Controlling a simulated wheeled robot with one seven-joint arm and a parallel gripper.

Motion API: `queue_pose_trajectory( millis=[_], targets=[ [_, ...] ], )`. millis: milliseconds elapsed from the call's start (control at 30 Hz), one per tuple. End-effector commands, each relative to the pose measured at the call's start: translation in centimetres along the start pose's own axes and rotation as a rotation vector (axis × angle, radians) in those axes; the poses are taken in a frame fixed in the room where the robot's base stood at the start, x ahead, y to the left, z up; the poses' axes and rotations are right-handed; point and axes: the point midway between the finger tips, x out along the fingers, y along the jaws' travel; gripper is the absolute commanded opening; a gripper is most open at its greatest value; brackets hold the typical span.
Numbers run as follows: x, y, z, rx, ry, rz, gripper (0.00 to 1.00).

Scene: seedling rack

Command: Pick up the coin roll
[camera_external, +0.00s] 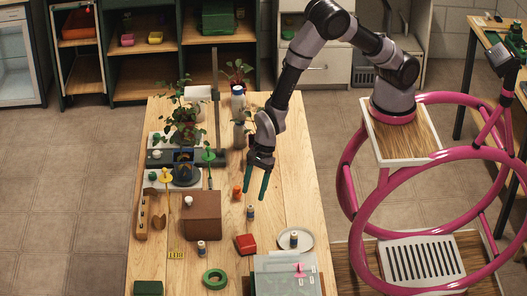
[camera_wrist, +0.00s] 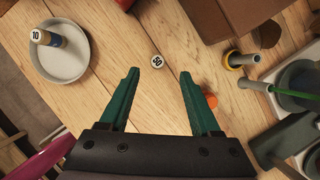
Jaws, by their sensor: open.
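A small upright coin roll (camera_external: 250,212) with a white top stands on the wooden table. In the wrist view the coin roll, marked 50 (camera_wrist: 157,61), shows just beyond and between my fingertips. A second roll (camera_external: 294,238) stands on a pale round plate (camera_external: 306,245); in the wrist view it reads 10 (camera_wrist: 37,35). A third similar small cylinder (camera_external: 202,247) stands farther left, its label too small to read. My gripper (camera_external: 256,197) is open and empty, pointing down above the table near the 50 roll, with green fingers (camera_wrist: 159,75) apart.
An orange cylinder (camera_external: 237,192) stands close beside my gripper. A brown box (camera_external: 201,222) is to the left, a red box (camera_external: 245,244) and a green ring (camera_external: 214,279) nearer the front. Plants and a bottle (camera_external: 238,108) stand farther back.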

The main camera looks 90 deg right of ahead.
Motion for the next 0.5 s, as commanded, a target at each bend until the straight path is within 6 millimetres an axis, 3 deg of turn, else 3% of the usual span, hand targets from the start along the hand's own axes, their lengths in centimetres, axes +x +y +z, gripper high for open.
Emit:
queue_pose_trajectory(
  millis=[500],
  targets=[
    [6.2, 0.5, -0.2, -0.003, 0.001, 0.002, 0.64]
  ],
)
